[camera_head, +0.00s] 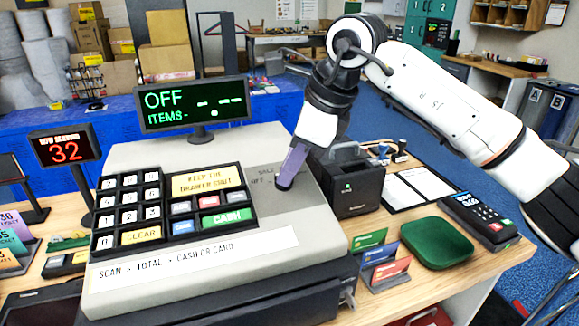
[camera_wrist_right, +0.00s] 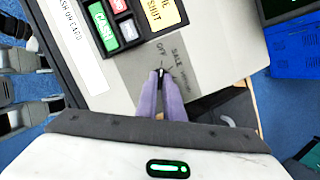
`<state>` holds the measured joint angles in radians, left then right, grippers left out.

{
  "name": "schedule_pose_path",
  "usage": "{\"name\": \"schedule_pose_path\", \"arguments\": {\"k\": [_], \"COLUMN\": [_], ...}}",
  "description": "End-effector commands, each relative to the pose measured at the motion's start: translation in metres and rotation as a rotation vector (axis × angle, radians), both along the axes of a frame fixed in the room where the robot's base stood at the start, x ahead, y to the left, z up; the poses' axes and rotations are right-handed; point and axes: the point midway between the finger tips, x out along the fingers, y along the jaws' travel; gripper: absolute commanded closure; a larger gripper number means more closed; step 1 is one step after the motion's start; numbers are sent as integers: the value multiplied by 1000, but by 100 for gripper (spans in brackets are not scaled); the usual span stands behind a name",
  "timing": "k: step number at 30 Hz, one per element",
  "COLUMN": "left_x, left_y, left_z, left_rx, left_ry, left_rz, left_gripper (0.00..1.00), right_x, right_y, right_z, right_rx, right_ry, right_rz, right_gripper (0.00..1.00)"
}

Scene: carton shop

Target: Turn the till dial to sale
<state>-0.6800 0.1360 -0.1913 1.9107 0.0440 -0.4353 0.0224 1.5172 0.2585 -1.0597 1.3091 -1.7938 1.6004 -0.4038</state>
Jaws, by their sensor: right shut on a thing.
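The till (camera_head: 205,247) stands on the wooden counter, with a keypad on its sloped top. Its green-lettered display (camera_head: 192,104) reads OFF and ITEMS with dashes. My right gripper (camera_head: 286,182) reaches down to the right of the OFF and SALE labels. In the right wrist view, its purple fingers (camera_wrist_right: 161,84) are shut on the small dark dial (camera_wrist_right: 160,71), with the OFF and SALE marks around it. The fingers hide most of the dial, so its exact angle is hard to tell. My left gripper is not in view.
A black printer-like box (camera_head: 354,182) stands right of the till, close to my right gripper. A card rack (camera_head: 384,262), green pad (camera_head: 436,243) and card terminal (camera_head: 478,216) lie farther right. A sign showing 32 (camera_head: 65,151) stands left.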

Motion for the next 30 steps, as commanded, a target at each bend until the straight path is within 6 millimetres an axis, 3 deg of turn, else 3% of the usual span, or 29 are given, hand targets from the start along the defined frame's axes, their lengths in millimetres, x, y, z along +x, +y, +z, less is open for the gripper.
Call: {"name": "schedule_pose_path", "arguments": {"k": [11, 30], "left_x": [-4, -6], "left_y": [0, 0], "left_z": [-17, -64], "left_rx": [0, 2], "left_ry": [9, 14], "left_rz": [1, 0], "left_gripper": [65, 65], "right_x": [-1, -4], "right_y": [1, 3], "right_z": [-4, -5], "right_rx": [20, 115], "right_ry": [7, 40], "right_rz": [-100, -557], "right_gripper": [100, 100]}}
